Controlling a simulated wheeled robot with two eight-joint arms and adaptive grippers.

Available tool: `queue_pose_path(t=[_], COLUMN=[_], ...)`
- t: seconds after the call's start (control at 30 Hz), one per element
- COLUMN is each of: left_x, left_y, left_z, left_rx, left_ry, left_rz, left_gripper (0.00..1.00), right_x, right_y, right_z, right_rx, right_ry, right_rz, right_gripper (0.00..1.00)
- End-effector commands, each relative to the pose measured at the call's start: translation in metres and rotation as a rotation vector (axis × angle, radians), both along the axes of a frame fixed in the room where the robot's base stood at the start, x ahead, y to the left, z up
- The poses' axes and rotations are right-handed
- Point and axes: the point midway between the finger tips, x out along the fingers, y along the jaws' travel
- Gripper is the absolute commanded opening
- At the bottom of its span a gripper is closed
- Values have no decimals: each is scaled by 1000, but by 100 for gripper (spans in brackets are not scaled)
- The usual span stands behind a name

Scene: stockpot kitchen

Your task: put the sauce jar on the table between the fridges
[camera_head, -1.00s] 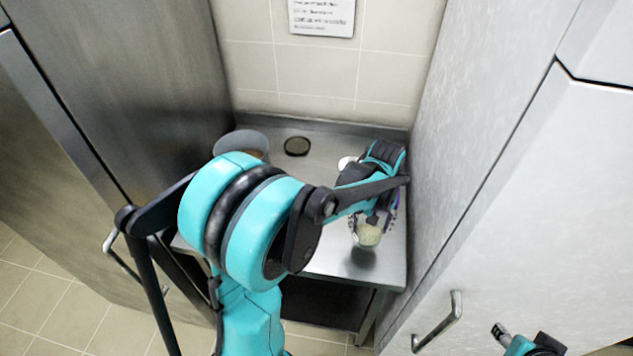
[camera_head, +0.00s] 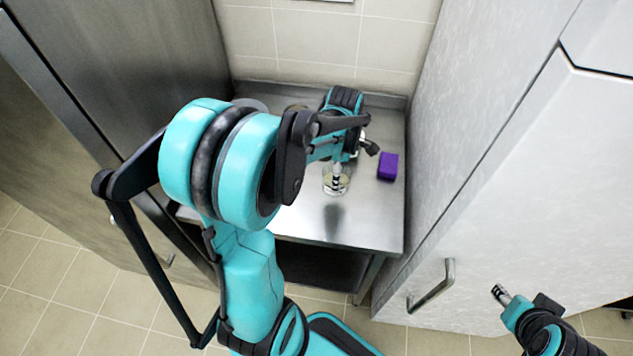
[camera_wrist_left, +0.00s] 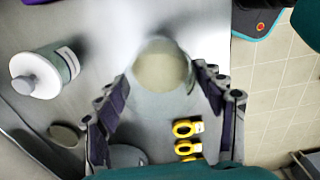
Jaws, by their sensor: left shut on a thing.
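The sauce jar (camera_head: 336,184) is a small clear jar with pale contents, over the metal table (camera_head: 370,222) between the two fridges. In the left wrist view the jar (camera_wrist_left: 162,68) is seen between the fingers of my left gripper (camera_wrist_left: 165,85), which is shut on it. In the head view my left gripper (camera_head: 338,168) is partly hidden by its own arm. A reflection shows on the tabletop in front of the jar; I cannot tell whether its base touches. My right gripper (camera_head: 502,294) is at the lower right, away from the table, its fingers too small to read.
A purple block (camera_head: 387,166) lies right of the jar. The left wrist view shows a white lidded container (camera_wrist_left: 46,72), yellow rings (camera_wrist_left: 187,129), a dark disc (camera_wrist_left: 67,134) and a grey round vessel (camera_wrist_left: 128,156). Fridges (camera_head: 480,160) wall in both sides; the table's front is clear.

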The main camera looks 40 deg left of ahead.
Motion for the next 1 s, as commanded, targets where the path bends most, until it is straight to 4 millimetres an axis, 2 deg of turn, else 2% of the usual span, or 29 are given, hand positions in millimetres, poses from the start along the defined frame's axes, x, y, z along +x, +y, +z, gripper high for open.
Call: queue_pose_path(t=[0.1, 0.3, 0.47, 0.7, 1.0], left_x=[-14, -26, -27, -27, -27], left_y=[23, 43, 45, 45, 45], left_z=[-18, -31, -40, -72, -73], left_rx=[0, 0, 0, 0, 0], left_ry=[0, 0, 0, 0, 0], left_rz=[5, 0, -3, -3, -3], left_gripper=[22, 22, 22, 22, 22], right_x=[0, 0, 0, 0, 0], right_y=[0, 0, 0, 0, 0], right_z=[-9, -13, -17, -30, -29], right_rx=[0, 0, 0, 0, 0], right_ry=[0, 0, 0, 0, 0], right_rz=[0, 0, 0, 0, 0], right_gripper=[44, 44, 44, 44, 44])
